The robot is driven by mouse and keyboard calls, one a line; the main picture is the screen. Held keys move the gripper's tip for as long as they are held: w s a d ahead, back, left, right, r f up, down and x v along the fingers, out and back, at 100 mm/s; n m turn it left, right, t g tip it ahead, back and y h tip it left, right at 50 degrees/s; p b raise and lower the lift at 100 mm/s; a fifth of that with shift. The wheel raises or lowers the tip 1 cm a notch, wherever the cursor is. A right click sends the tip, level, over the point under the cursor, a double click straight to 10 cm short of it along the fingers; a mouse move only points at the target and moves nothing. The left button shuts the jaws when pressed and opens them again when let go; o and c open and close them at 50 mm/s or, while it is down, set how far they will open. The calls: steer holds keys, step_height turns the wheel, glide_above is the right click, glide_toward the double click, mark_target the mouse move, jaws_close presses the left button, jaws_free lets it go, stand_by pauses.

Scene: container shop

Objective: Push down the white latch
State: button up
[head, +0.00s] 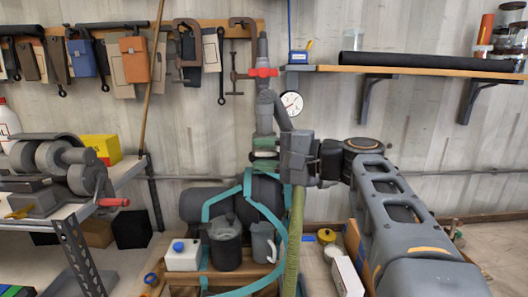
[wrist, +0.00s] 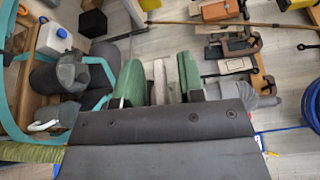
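A pale, whitish piece, which looks like the white latch (wrist: 159,84), shows between the two green fingers of my gripper (wrist: 160,76) in the wrist view. The fingers stand apart, with the whitish piece in the gap; I cannot tell whether either finger touches it. In the head view my gripper (head: 265,153) is level in front of the vertical grey pipe (head: 264,118), below the pressure gauge (head: 291,103). There the latch is too small and covered to make out clearly. My dark gripper body hides the lower part of the wrist view.
A red valve handle (head: 263,72) sits higher on the pipe. Teal tubing (head: 247,190), a grey pot (head: 225,245) and a white jug (head: 183,255) are below. A metal bench (head: 125,172) stands left. A wall shelf (head: 420,71) is upper right.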

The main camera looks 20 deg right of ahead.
steer(key=shift+c, duration=0.5)
jaws_close()
steer(key=w+f+n+y+b, duration=0.1)
steer(key=f+n+y+b, duration=0.2)
steer(key=n+b, duration=0.5)
steer(key=w+d+f+n+g+y+b, duration=0.1)
steer(key=w+f+n+y+b, duration=0.1)
steer(key=n+b, duration=0.7)
steer(key=shift+w+f+y+b, duration=0.25)
steer(key=shift+f+y+b, duration=0.45)
steer(key=shift+b, duration=3.7)
steer(key=shift+r+n, duration=0.1)
steer(key=shift+n, duration=0.2)
